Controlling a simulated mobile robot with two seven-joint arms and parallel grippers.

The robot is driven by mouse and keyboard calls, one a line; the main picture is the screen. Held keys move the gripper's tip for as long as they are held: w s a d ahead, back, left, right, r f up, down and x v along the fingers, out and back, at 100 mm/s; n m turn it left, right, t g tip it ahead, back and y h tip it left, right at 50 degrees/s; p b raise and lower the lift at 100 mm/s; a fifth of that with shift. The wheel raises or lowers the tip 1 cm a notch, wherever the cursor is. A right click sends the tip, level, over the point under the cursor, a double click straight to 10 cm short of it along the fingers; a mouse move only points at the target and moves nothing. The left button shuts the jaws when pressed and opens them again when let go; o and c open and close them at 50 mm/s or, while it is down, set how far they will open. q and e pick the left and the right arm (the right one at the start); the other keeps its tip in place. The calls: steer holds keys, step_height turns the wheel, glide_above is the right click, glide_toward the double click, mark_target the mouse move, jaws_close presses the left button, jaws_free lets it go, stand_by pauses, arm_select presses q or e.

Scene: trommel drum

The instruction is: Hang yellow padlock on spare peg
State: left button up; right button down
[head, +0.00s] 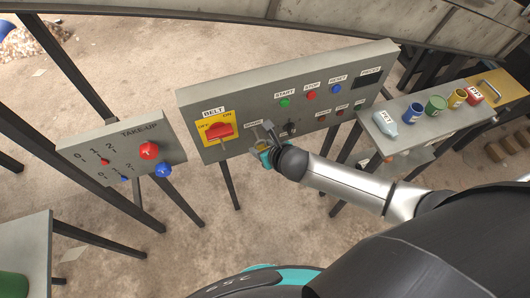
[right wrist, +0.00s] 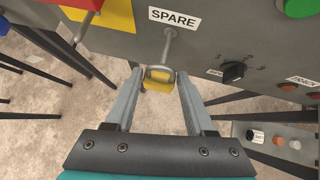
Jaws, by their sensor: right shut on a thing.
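The yellow padlock (right wrist: 158,82) sits between the fingertips of my right gripper (right wrist: 160,78), which is shut on it. Its grey shackle points toward the control panel. The spare peg (right wrist: 169,42) sticks out of the panel below the SPARE label (right wrist: 172,18). The peg's outer end meets the shackle in the right wrist view; I cannot tell whether it passes through the loop or only lies in front of it. In the head view my right gripper (head: 265,146) is at the panel's lower edge, with the padlock mostly hidden. My left gripper is not in view.
The grey panel (head: 240,95) carries a red BELT switch (head: 219,130) left of the peg and a black selector knob (head: 290,127) to its right. A TAKE-UP panel (head: 120,150) stands left. A shelf (head: 415,127) with several containers stands right.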

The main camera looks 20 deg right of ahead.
mark_target(259, 139)
steer(key=shift+w+f+b, duration=0.1)
steer(key=shift+w+b, duration=0.65)
steer(key=shift+w, duration=0.35)
steer(key=shift+w+a+f, duration=0.1)
steer(key=shift+w+f, duration=0.15)
steer(key=shift+w, duration=0.4)
steer(key=shift+f, duration=0.1)
steer(key=shift+c, duration=0.9)
jaws_free()
